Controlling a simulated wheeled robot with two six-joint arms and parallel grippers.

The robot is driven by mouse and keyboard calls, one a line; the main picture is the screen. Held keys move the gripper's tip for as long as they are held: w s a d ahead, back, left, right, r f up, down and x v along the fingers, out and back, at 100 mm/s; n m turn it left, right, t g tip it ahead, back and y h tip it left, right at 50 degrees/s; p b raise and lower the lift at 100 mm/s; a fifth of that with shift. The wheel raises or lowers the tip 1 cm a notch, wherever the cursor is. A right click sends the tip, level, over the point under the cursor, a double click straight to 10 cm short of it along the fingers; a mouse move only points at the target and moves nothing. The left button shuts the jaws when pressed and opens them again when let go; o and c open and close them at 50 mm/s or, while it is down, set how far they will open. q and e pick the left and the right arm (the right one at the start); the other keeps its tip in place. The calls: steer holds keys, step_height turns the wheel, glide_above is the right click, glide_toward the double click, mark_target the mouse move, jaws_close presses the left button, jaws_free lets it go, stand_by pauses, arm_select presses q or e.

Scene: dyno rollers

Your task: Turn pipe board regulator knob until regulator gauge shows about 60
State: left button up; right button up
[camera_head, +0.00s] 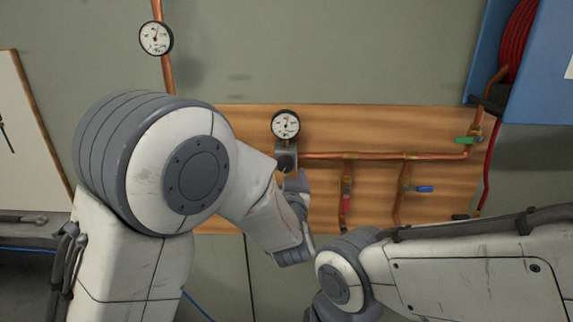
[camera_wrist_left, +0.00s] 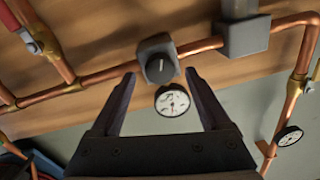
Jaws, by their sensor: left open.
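The regulator on the wooden pipe board is a small grey block with a dark round knob (camera_wrist_left: 160,68) with a pale mark on its face. Its white-faced regulator gauge (camera_head: 285,124) sits above the block in the head view and also shows in the left wrist view (camera_wrist_left: 172,101). The dial is too small to read surely. My left gripper (camera_wrist_left: 160,74) is open, its fingers on either side of the knob in the wrist view, with clear gaps. Contact cannot be told. In the head view the left wrist partly hides the fingers. My right gripper is out of sight.
Copper pipes run along the board (camera_head: 240,120), with a green-handled valve (camera_head: 468,140), a red-handled valve (camera_head: 346,194) and a blue-handled valve (camera_head: 424,189). A second gauge (camera_head: 156,38) is on a pipe at upper left. A red hose (camera_head: 517,42) hangs at right. My right arm crosses the lower right.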

arm_select(q)
steer(key=shift+w, duration=0.8)
jaws_close()
steer(key=shift+f+n+b, duration=0.15)
steer(key=shift+n+b, duration=0.35)
steer(key=shift+b, duration=0.25)
steer(key=n+b, duration=0.4)
steer(key=b, duration=0.2)
steer(key=shift+n+b, duration=1.6)
steer(key=shift+n, duration=0.3)
steer(key=shift+r, duration=0.2)
jaws_free()
